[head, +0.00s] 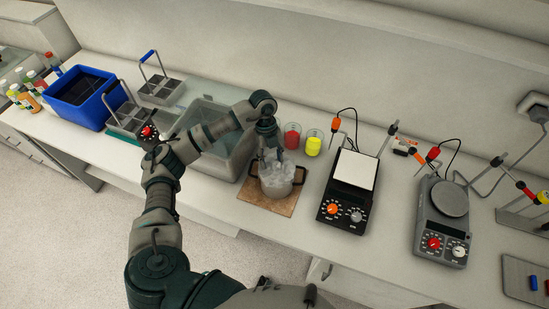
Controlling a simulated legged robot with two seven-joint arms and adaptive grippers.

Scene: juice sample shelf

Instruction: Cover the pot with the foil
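The grey metal pot (277,187) with dark side handles stands on a brown wooden board (262,204) near the front edge of the counter. A pale, crumpled, foil-like sheet (279,171) lies over the pot's top; its exact edges are hard to make out. My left gripper (270,157) points down at the back left of the pot's top, at or just above the foil. Its fingers are small and partly merge with the foil, so I cannot tell whether they grip it. My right gripper is not in view.
Behind the pot stand beakers of red (292,136) and yellow (313,146) liquid. A black hotplate (338,213) is close on the right, with a grey stirrer (440,234) beyond. A sink (228,158), carriers and a blue bin (83,112) are left.

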